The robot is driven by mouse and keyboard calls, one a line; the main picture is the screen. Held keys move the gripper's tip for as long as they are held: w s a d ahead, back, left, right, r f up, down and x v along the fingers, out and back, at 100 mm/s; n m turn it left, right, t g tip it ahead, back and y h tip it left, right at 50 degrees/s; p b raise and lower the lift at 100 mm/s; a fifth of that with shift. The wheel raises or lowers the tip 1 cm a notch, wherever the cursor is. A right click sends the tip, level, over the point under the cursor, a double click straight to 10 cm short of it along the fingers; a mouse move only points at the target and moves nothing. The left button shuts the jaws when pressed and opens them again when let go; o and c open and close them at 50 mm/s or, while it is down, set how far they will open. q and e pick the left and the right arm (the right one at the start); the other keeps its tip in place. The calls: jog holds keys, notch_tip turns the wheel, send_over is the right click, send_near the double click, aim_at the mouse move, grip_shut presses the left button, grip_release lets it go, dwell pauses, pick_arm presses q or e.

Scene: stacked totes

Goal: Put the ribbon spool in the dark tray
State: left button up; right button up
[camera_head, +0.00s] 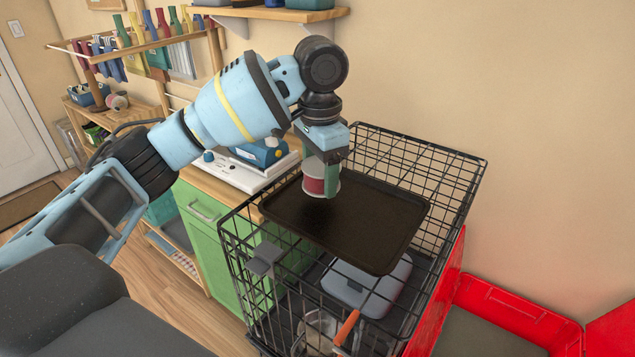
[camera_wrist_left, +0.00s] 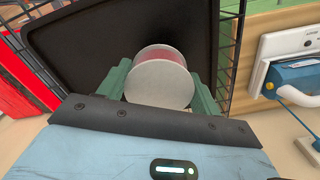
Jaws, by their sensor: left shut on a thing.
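The ribbon spool (camera_head: 315,178), white-ended with a red band, is between the green fingers of my left gripper (camera_head: 322,182), which is shut on it. In the left wrist view the spool (camera_wrist_left: 160,76) shows its pale round end, with a green finger of the gripper (camera_wrist_left: 160,88) on each side. The dark tray (camera_head: 385,222) lies across the top of a black wire basket. The spool is over the tray's back left part. I cannot tell whether it touches the tray. The tray (camera_wrist_left: 95,50) also fills the background in the wrist view. My right gripper is not in view.
The wire basket (camera_head: 420,152) has tall sides around the tray, with a grey-lidded box (camera_head: 368,285) below. A green cabinet (camera_head: 208,235) with a blue-and-white device (camera_head: 258,155) stands to the left. Red crates (camera_head: 510,310) are at right. The tray's front is bare.

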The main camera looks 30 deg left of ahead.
aim_at(317, 184)
pick_arm(q)
jog(key=shift+w+a, duration=0.2)
jog(key=shift+a, duration=0.05)
jog(key=f, duration=0.3)
jog(key=shift+w+a+f, duration=0.1)
jog(key=shift+w+a, duration=0.05)
jog(key=shift+a, duration=0.1)
jog(key=shift+f, duration=0.2)
jog(key=shift+f, duration=0.1)
jog(key=o, duration=1)
jog(key=shift+f, duration=0.1)
